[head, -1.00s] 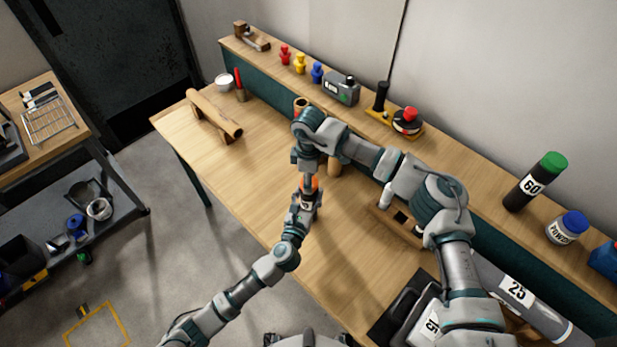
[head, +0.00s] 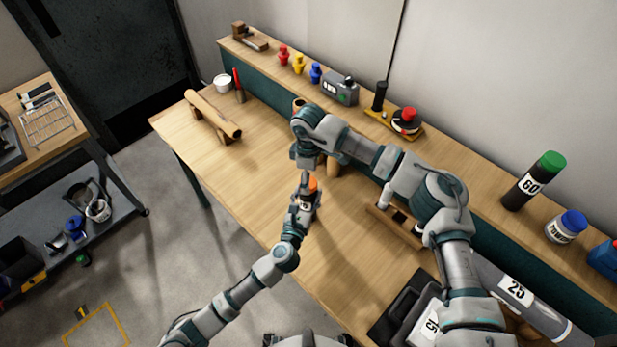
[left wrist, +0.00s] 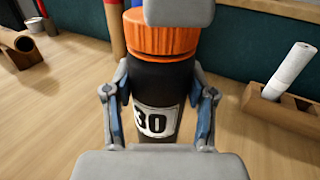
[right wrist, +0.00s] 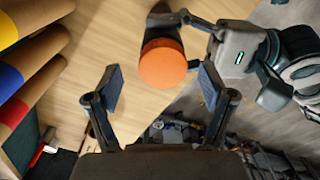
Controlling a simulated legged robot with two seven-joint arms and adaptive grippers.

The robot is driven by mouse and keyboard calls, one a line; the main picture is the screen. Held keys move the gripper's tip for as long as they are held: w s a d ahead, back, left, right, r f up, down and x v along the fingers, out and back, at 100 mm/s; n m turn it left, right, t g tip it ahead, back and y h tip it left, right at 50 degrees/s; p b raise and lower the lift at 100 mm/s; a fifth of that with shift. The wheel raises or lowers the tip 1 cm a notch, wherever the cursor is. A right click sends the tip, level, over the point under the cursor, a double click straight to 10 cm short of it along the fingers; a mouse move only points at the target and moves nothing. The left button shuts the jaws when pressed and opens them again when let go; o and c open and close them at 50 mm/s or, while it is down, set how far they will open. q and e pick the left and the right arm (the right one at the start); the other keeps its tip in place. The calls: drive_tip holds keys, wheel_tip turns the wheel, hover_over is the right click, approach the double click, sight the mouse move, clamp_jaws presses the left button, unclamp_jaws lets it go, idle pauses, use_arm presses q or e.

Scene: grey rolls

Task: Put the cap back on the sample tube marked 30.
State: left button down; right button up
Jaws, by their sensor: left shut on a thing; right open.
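The dark sample tube marked 30 (left wrist: 148,122) stands about upright in my left gripper (head: 303,204), which is shut around its body. The orange cap (left wrist: 162,36) sits on the tube's top and looks level, with no clear gap. It also shows in the head view (head: 313,184) and end-on in the right wrist view (right wrist: 163,64). My right gripper (right wrist: 162,88) is open and empty just above the cap, its fingers apart from it. The tube's lower end is hidden by my left gripper.
A wooden rack (head: 382,213) with a white roll stands right of the tube. A brown roll (head: 213,113) lies on supports at the table's far left.

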wheel_tip(320, 180, up, 4)
drive_tip(key=shift+f, duration=0.2)
drive_tip(key=shift+c, duration=0.7)
